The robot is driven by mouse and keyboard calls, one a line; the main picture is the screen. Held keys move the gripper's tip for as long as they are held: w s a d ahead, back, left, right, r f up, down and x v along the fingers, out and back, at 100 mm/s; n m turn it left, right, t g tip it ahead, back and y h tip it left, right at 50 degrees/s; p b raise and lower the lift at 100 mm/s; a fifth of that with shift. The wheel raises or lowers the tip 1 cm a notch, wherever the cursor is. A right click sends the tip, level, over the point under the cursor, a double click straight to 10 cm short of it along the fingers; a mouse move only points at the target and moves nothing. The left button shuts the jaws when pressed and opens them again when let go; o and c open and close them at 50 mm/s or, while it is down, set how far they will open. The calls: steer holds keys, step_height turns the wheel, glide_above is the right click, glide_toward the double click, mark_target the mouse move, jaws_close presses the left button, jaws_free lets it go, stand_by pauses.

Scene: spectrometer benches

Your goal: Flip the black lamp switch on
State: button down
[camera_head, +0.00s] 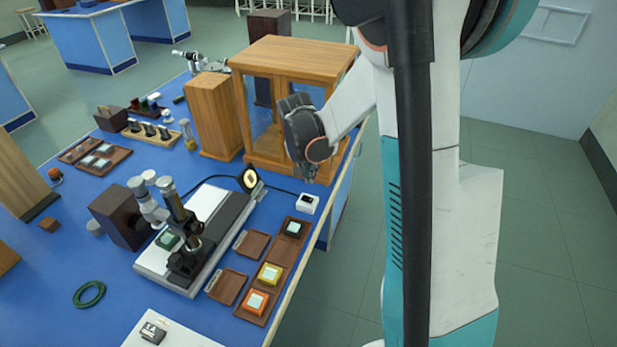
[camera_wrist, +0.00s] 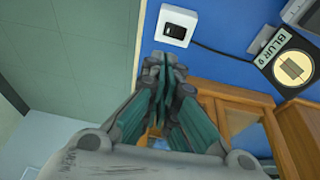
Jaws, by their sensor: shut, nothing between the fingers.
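The lamp switch is a small white box with a black rocker on top. In the head view the switch box (camera_head: 309,204) sits on the blue bench near its right edge. In the wrist view the switch box (camera_wrist: 177,24) is at the top centre, its black rocker facing me, with a dark cable leaving its side. My gripper (camera_head: 310,179) is just above and behind the box in the head view. In the wrist view my gripper (camera_wrist: 165,62) has its fingers shut together and empty. Its tips appear just below the box in the picture, apart from it.
A lit round lamp (camera_head: 249,179) stands at the end of the microscope bench, left of the switch. A glazed wooden cabinet (camera_head: 300,60) stands close behind my gripper. Wooden trays with coloured blocks (camera_head: 271,274) lie in front of the switch. Floor is beyond the bench edge.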

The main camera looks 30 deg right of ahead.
steer(key=v, duration=0.3)
steer(key=s+p+v, duration=0.1)
steer(key=shift+d+r, duration=0.15)
steer(key=shift+r, duration=0.25)
steer(key=s+a+r+n+t+y, duration=0.1)
steer(key=s+a+r+n+t, duration=0.1)
steer(key=s+a+r+n, duration=0.3)
steer(key=s+a+r+n+t+y, duration=0.2)
steer(key=s+a+r+n, duration=0.3)
steer(key=s+a+r, duration=0.3)
steer(key=s+a+t, duration=0.1)
steer(key=s+a, duration=0.2)
steer(key=s, duration=0.3)
steer(key=shift+s, duration=0.3)
